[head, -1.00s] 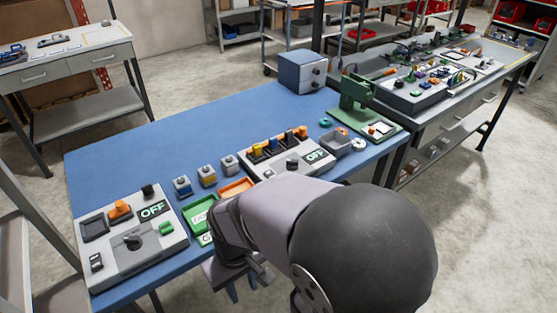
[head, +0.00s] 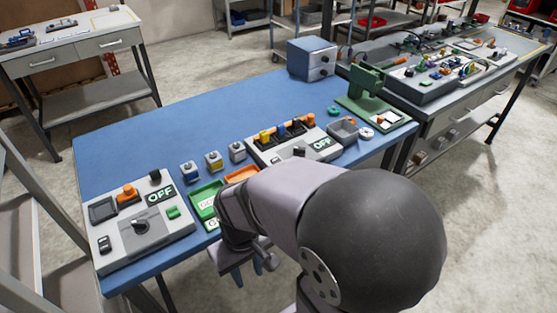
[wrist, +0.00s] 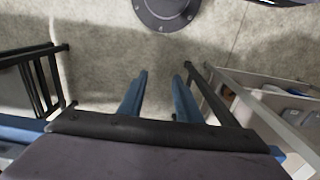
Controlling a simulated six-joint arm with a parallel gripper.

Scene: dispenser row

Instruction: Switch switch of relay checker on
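Two grey panels with OFF displays stand on the blue table; I cannot tell by a label which is the relay checker. The left panel (head: 178,235) carries a black rotary knob (head: 140,224), an orange part (head: 128,193), a green button (head: 173,212) and a small black rocker (head: 104,244). The middle panel (head: 268,152) holds a row of coloured pieces and a control partly hidden by my arm. My gripper (head: 248,274) hangs in front of the table's near edge, right of the left panel, touching neither. In the wrist view its blue fingers (wrist: 158,95) are apart with nothing between them.
Green (head: 205,200) and orange (head: 242,173) trays lie between the panels, with several small blocks (head: 214,161) behind them. A blue-grey drawer box (head: 311,60) and a green stand (head: 367,92) are farther right. The table's back left is clear.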

